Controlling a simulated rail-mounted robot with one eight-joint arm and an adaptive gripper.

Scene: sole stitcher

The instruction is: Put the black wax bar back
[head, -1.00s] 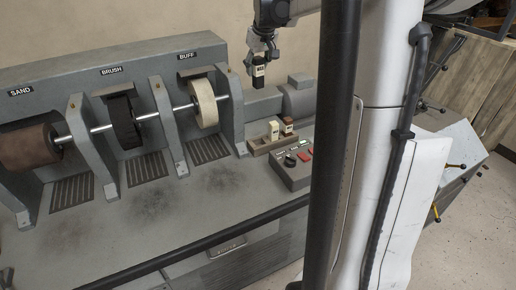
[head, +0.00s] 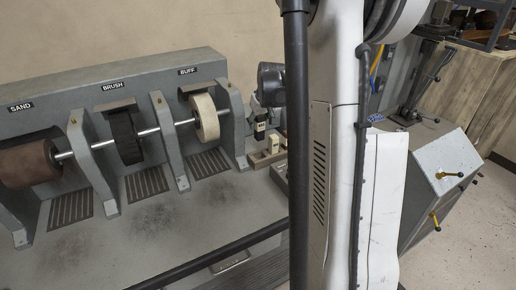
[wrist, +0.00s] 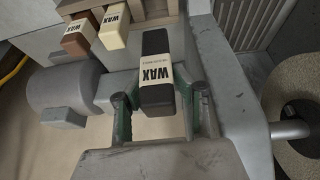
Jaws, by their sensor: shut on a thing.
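My gripper (wrist: 160,102) is shut on the black wax bar (wrist: 156,72), which has a cream WAX label. In the head view the bar (head: 260,129) hangs upright just above or at the left end of the small brown wax holder (head: 258,160); I cannot tell whether it touches. In the wrist view the cream wax bar (wrist: 113,27) and the brown wax bar (wrist: 82,38) stand side by side, left of the black bar. The cream bar also shows in the head view (head: 273,141). The holder's slot under the black bar is hidden.
The buff wheel (head: 205,116) and its grey bracket (head: 233,120) stand close left of the holder. The brush wheel (head: 125,136) and sanding drum (head: 29,165) are farther left. A grey motor housing (wrist: 64,90) is beside the bars. My own column hides much of the control panel.

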